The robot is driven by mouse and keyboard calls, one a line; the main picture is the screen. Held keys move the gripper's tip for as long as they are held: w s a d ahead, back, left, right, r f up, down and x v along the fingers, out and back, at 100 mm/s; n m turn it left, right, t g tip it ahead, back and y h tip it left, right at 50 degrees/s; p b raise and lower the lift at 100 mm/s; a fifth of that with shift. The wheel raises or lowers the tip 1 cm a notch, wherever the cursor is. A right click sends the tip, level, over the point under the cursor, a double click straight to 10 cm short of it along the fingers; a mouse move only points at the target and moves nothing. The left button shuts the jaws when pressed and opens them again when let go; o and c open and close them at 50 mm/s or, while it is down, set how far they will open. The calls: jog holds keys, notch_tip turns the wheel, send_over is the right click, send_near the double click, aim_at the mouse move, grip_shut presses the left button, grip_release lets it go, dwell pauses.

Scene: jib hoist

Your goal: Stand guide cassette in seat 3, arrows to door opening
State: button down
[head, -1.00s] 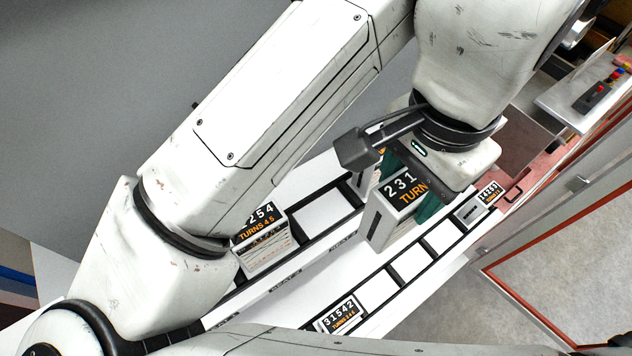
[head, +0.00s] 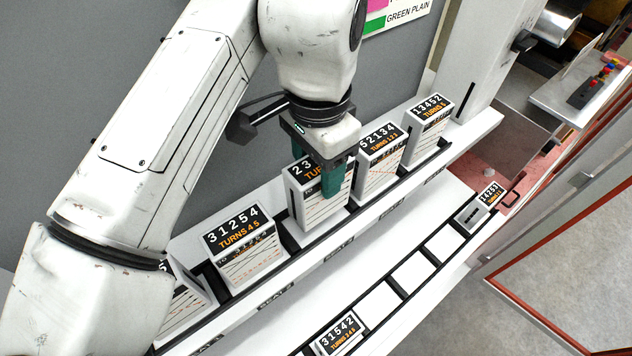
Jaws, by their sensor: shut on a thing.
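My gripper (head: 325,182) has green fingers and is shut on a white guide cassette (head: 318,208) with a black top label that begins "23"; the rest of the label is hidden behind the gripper. The cassette is upright at the seat 3 place (head: 340,250) in the back row, between two other cassettes. I cannot tell whether its base rests on the seat floor. Its front face carries dark lines and faces the front of the bench; arrows on it are too small to make out. One finger covers part of that face.
Cassette 31254 (head: 240,245) stands to the left, 52134 (head: 380,160) and 13452 (head: 428,122) to the right. Another (head: 180,300) is partly behind my arm. The front rail holds small cassettes 31542 (head: 340,335) and 14253 (head: 482,208), with empty slots between. A red-edged door frame (head: 560,230) is at right.

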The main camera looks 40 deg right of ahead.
jog(key=f+b, duration=0.3)
jog(key=shift+w+f, duration=0.2)
jog(key=shift+f, duration=0.1)
jog(key=shift+r, duration=0.1)
jog(key=shift+c, duration=2)
grip_release()
jog(key=shift+f, duration=0.2)
notch_tip(320, 180, up, 10)
jog(key=p, duration=0.9)
jog(key=shift+r, duration=0.25)
jog(key=shift+r+p, duration=0.4)
jog(key=shift+r, duration=0.55)
